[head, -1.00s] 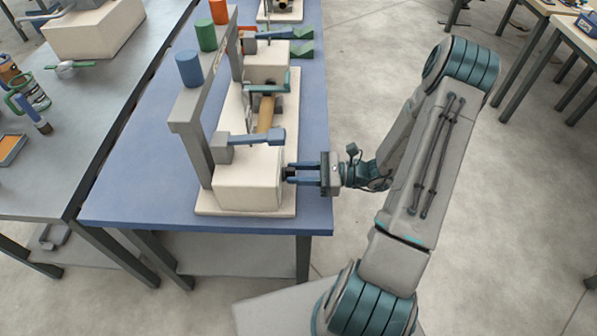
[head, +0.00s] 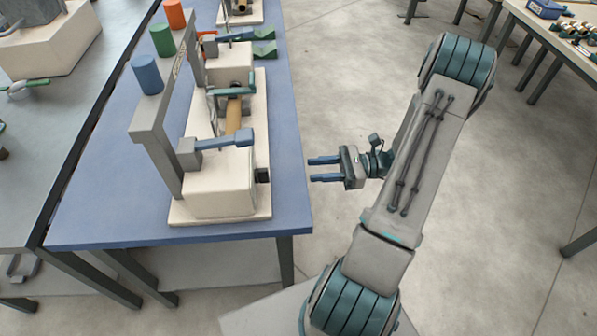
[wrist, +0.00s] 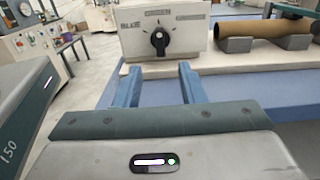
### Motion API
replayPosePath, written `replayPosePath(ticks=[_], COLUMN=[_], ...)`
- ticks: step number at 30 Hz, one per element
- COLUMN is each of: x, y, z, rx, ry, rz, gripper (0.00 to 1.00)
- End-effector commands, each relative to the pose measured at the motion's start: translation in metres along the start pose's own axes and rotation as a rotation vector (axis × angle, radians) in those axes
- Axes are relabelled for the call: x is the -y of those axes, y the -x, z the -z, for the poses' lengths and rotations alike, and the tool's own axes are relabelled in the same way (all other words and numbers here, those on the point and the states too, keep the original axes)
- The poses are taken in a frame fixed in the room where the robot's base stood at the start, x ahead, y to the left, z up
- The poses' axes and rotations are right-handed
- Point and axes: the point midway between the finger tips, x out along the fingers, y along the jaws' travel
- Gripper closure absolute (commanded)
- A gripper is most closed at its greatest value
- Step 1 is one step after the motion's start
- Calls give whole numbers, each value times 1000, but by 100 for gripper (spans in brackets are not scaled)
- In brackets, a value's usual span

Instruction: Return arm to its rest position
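My gripper (head: 325,169) has two blue fingers held apart with nothing between them. In the head view it hangs to the right of the blue table (head: 285,215), clear of its edge. The spiral winder (head: 220,185) stands on the table to its left. In the wrist view the fingers (wrist: 158,85) point toward the winder's front face, which bears a black selector knob (wrist: 160,40) with colour words around it. The fingers are apart from the knob. The knob also shows as a small dark block in the head view (head: 262,175).
A grey bench (head: 40,150) is at the left, and another table (head: 560,35) is at the far right. Open floor (head: 350,70) lies beyond my arm.

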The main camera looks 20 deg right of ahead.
Motion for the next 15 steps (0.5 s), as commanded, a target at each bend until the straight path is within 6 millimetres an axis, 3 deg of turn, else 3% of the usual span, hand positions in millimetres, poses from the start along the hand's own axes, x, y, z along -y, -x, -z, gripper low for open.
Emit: replayPosePath(ticks=[6, 15], x=[0, 0], y=[16, 17], z=[0, 0], rx=[0, 0], ry=[0, -1], rz=[-1, -1], gripper=[64, 64])
